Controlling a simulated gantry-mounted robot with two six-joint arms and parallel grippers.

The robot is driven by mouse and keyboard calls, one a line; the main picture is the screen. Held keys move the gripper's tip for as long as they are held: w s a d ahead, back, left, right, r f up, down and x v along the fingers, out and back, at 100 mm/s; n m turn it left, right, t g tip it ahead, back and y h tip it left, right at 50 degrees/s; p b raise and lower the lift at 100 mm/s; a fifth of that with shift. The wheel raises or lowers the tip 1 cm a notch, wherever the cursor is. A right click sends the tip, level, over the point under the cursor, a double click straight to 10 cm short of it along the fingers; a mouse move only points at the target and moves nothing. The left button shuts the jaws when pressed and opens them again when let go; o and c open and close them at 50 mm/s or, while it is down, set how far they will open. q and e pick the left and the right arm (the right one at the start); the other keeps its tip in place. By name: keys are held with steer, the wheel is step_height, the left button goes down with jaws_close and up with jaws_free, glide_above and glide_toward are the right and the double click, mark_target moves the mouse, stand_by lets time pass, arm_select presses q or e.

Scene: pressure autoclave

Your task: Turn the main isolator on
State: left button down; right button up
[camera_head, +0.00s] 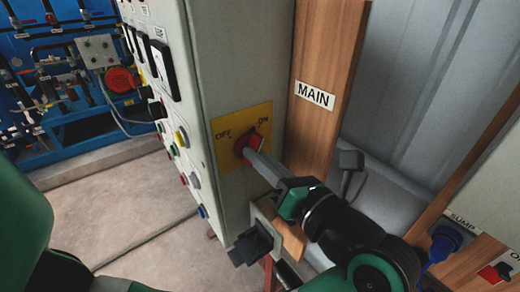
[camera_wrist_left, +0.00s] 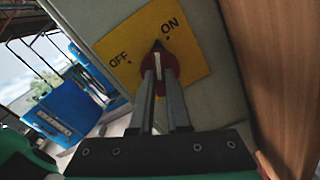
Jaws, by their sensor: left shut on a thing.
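The main isolator is a red rotary knob (camera_head: 246,141) on a yellow plate (camera_head: 231,157) marked OFF and ON, on the side of a grey cabinet. The plate (camera_wrist_left: 196,53) and knob (camera_wrist_left: 172,73) also show in the left wrist view. A dark pointer tip at the knob lies between the two marks, closer to ON. My left gripper (camera_head: 253,154) is shut on the knob, with one finger on each side of its grip in the left wrist view (camera_wrist_left: 158,78). The fingers hide part of the knob. My right gripper is not in view.
A wooden post with a MAIN label (camera_head: 315,95) stands right of the cabinet (camera_head: 235,60). Buttons and switches line the cabinet's front. A blue plug (camera_head: 442,246) sits below a SUMP label at lower right. Concrete floor (camera_head: 120,205) is open at left.

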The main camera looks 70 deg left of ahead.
arm_select(q)
steer(key=m+p, duration=0.1)
steer(key=m, duration=0.2)
steer(key=shift+p, duration=0.4)
steer(key=shift+m, duration=0.4)
steer(key=c, duration=0.9)
jaws_free()
steer(key=shift+d, duration=0.1)
steer(key=b+v, duration=0.3)
steer(key=v, duration=0.8)
steer(key=shift+d, duration=0.25)
